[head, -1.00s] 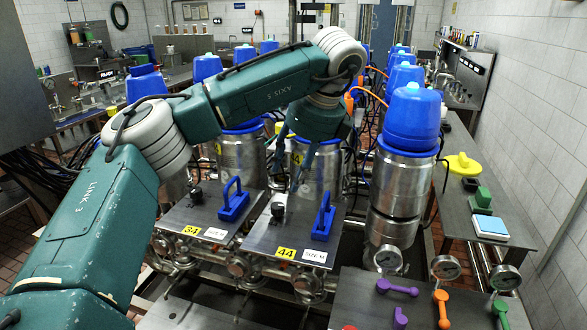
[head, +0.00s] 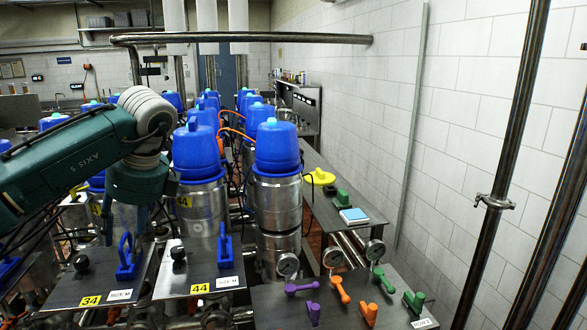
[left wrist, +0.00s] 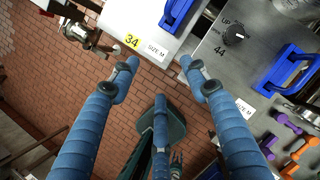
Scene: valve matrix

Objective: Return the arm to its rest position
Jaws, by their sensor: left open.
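My left arm comes in from the left in the head view, its teal links marked AXIS 5. The left gripper (head: 112,222) hangs at its end, partly in shadow, over the plate marked 34 (head: 78,278). In the left wrist view its blue fingers (left wrist: 158,72) are spread apart with nothing between them. Past their tips lie plate 34 (left wrist: 152,22) and plate 44 (left wrist: 222,62). My right gripper is in neither view.
Blue-capped steel vessels (head: 277,148) stand in rows behind the plates. Blue handles (head: 224,247) rise from the plates. A bench with colored handles (head: 341,289) and gauges is at front right. A vertical pipe (head: 500,170) stands farther right, before the tiled wall. Brick floor (left wrist: 60,88) shows below the gripper.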

